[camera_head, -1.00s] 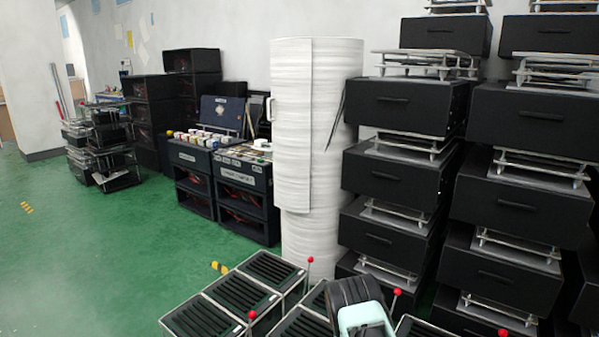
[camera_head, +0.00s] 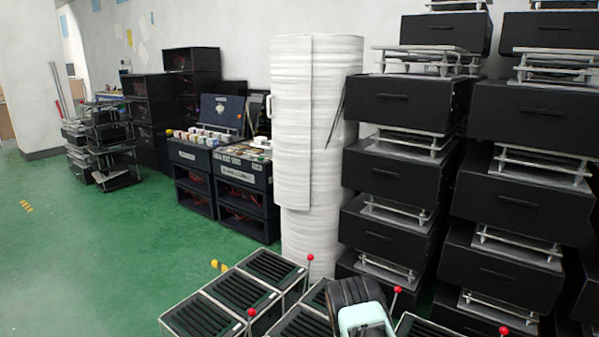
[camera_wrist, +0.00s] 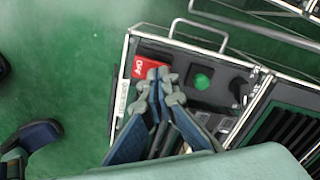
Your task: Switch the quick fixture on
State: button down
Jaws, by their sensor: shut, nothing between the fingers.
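Several silver-framed fixtures with black slatted tops stand at the bottom of the head view. Red-ball levers rise beside them, such as one lever (camera_head: 309,259) and another lever (camera_head: 396,291). In the wrist view, one fixture (camera_wrist: 200,49) has a dark panel, a red label, a green round spot and a dark knob (camera_wrist: 239,90). Its side label is too blurred to read, so I cannot tell whether it is the quick fixture. My gripper (camera_wrist: 161,82) is shut and empty over this fixture's left part, hiding some of its panel. The head view does not show my fingers.
A slatted fixture (camera_wrist: 288,125) adjoins on the right in the wrist view. A white wrapped column (camera_head: 296,130) and stacked black boxes (camera_head: 405,105) stand behind the fixtures. The green floor (camera_head: 110,240) is open on the left.

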jog(key=shift+f+b, duration=0.3)
jog(key=shift+f, duration=0.1)
jog(key=shift+r, duration=0.2)
jog(key=shift+r+p, duration=2.3)
jog(key=shift+r, duration=1.1)
